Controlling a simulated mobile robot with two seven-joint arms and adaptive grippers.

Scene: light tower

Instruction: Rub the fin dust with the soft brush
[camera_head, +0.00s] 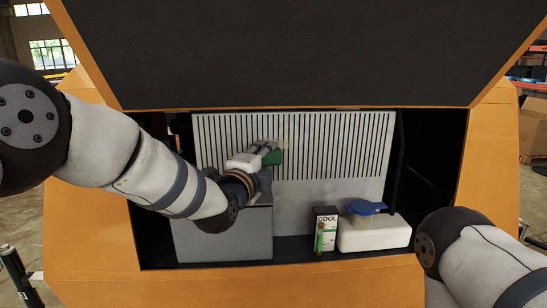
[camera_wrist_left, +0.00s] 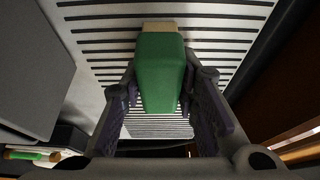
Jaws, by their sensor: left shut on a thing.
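The green soft brush (camera_head: 272,157) is held in my left gripper (camera_head: 262,170) at the slotted fin panel. In the left wrist view the green brush body (camera_wrist_left: 161,75) sits between the two fingers (camera_wrist_left: 160,100), with a pale strip (camera_wrist_left: 160,27) at its far end, against or close to the fins. I cannot tell whether it touches them. The fin panel (camera_head: 340,140) is white with dark vertical slots. A faint greyish patch seems to show around the brush, but dust is not clearly visible. My right arm shows at lower right; its gripper is out of view.
A grey box (camera_head: 220,245) stands below my left gripper. A black-and-white "COOL" carton (camera_head: 326,230) and a white block (camera_head: 372,235) with a blue item (camera_head: 365,207) on it stand to the right. The orange housing (camera_head: 300,287) frames the opening, and a dark raised cover (camera_head: 300,50) hangs above.

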